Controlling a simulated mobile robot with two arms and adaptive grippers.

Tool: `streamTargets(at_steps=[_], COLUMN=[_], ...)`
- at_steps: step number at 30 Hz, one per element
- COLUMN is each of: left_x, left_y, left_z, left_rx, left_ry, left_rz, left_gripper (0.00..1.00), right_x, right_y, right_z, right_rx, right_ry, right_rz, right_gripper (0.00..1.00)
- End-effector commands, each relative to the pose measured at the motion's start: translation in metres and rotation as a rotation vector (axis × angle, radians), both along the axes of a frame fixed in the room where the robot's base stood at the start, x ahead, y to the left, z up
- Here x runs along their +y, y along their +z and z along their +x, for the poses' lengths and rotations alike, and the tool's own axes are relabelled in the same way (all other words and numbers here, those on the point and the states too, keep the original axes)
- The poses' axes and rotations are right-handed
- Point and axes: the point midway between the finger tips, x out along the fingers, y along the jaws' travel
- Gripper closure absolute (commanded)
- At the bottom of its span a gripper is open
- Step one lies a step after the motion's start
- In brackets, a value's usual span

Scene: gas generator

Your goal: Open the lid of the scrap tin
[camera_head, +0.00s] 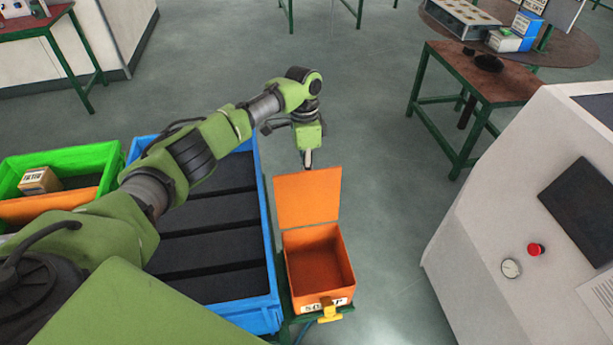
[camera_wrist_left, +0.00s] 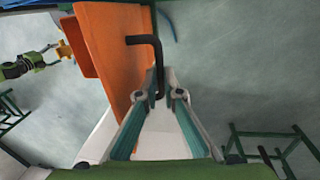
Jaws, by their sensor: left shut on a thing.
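The orange scrap tin (camera_head: 318,265) stands with its inside exposed; its label is on the front wall. Its orange lid (camera_head: 307,198) is raised upright at the back edge, and it fills the upper left of the left wrist view (camera_wrist_left: 110,60). A black bent handle (camera_wrist_left: 145,40) stands out from the lid. My left gripper (camera_head: 307,160) is at the lid's upper edge. In the left wrist view its fingers (camera_wrist_left: 168,85) are shut on the handle's end. My right gripper is not in view.
A blue crate (camera_head: 265,230) with dark compartments stands left of the tin. A green crate (camera_head: 110,170) is farther left. A white machine (camera_head: 500,200) with a red button (camera_head: 536,249) stands at the right. Open floor lies behind the tin.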

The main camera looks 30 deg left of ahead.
Motion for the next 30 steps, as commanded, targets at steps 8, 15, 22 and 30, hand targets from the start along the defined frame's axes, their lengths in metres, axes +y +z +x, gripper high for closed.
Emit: streamTargets(at_steps=[8, 15, 22, 30], left_x=[-0.001, 0.0, 0.003, 0.007], left_y=[-0.002, 0.001, 0.035, 0.09], left_z=[-0.001, 0.0, 0.005, 0.011], left_rx=[0.003, 0.001, -0.002, -0.001], left_ry=[0.0, 0.0, -0.001, 0.0], left_rz=[0.0, 0.0, 0.0, -0.001], left_gripper=[0.75, 0.75, 0.75, 0.75], right_x=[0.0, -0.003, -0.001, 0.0], right_y=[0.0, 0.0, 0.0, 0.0], right_z=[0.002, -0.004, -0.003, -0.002], right_rx=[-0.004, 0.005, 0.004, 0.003], right_ry=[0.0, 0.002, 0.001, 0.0], right_rz=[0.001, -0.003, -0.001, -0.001], right_gripper=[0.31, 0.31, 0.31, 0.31])
